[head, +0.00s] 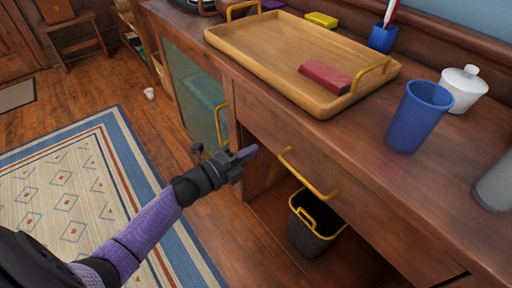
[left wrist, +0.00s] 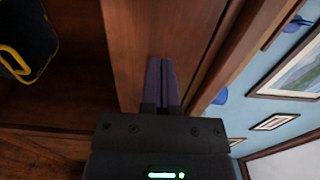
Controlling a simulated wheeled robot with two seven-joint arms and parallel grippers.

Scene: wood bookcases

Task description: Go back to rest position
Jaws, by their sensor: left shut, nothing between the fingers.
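My left gripper (head: 247,153) is shut and empty. In the head view it is in front of the wooden cabinet, near the left end of the drawer's yellow handle (head: 308,175); I cannot tell whether it touches the cabinet. In the left wrist view its two purple fingers (left wrist: 162,82) lie together, with the wooden drawer front (left wrist: 135,50) behind them. My purple left arm reaches in from the lower left. My right gripper is in neither view.
On the cabinet top stand a wooden tray (head: 290,86) with a red block (head: 326,77), a blue cup (head: 419,116) and a white lidded jar (head: 462,88). A dark bin (head: 312,232) with a yellow rim stands below the drawer. Floor and rug (head: 70,205) are open at left.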

